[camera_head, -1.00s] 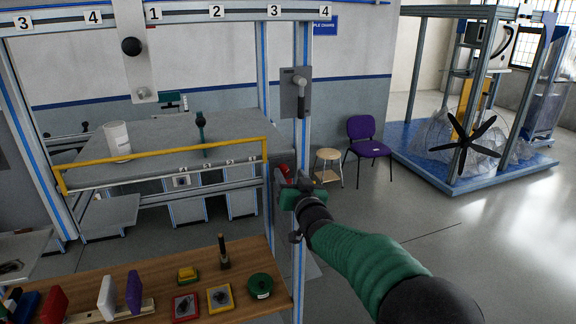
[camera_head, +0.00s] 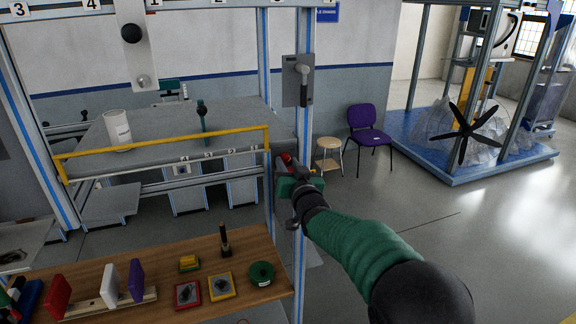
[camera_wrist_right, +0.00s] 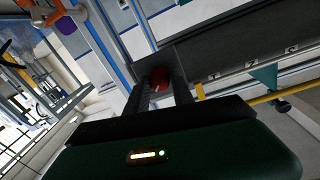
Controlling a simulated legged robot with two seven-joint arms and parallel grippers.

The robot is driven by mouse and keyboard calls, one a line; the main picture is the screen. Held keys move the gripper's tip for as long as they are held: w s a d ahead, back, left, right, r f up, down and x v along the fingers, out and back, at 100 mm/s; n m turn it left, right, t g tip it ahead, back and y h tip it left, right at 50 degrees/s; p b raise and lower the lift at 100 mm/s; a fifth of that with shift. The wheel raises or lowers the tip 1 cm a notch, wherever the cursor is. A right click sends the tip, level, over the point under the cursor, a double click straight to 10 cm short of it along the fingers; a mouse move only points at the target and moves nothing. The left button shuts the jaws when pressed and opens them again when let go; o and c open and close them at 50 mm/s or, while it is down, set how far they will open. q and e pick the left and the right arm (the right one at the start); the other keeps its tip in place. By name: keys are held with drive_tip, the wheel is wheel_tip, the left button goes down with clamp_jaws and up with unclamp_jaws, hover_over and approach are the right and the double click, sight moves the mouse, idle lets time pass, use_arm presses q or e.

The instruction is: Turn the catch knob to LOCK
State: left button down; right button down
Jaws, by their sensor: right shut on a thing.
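The red catch knob (camera_head: 286,157) sits on the dark plate at the right end of the yellow-railed bench, beside the blue-striped upright. In the right wrist view the knob (camera_wrist_right: 159,80) lies between the two dark fingers. My right gripper (camera_head: 284,170) reaches in from the lower right and is shut on the knob; its fingers also show in the right wrist view (camera_wrist_right: 165,92). The fingers partly cover the knob, and I cannot read which way it is turned or any LOCK mark.
A grey plate with a lever handle (camera_head: 303,71) is fixed to the upright above my gripper. A yellow rail (camera_head: 170,151) runs along the bench edge to the left. A wooden table (camera_head: 205,255) with several blocks stands below. Open floor lies to the right.

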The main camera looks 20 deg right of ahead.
drive_tip(key=shift+a+b, duration=0.2)
drive_tip(key=shift+b, duration=0.25)
drive_tip(key=n+b, duration=0.3)
drive_tip(key=b, duration=0.1)
drive_tip(key=n+b, duration=0.3)
drive_tip(key=b, duration=0.1)
drive_tip(key=n+b, duration=0.3)
drive_tip(key=b, duration=0.1)
drive_tip(key=shift+d+f+t, duration=0.2)
drive_tip(key=shift+d+t, duration=0.05)
drive_tip(key=shift+t, duration=0.05)
drive_tip(key=n+b, duration=0.2)
drive_tip(key=n, duration=0.2)
drive_tip(key=shift+y+b, duration=0.3)
drive_tip(key=shift+b, duration=0.1)
drive_tip(key=n+b, duration=0.1)
drive_tip(key=n, duration=0.1)
drive_tip(key=shift+n, duration=0.4)
drive_tip(key=shift+n+y+b, duration=0.3)
drive_tip(key=shift+n, duration=1.2)
drive_tip(key=c, duration=1.3)
unclamp_jaws()
drive_tip(key=shift+c, duration=0.2)
drive_tip(key=shift+o, duration=1.2)
drive_tip(key=shift+a, duration=0.1)
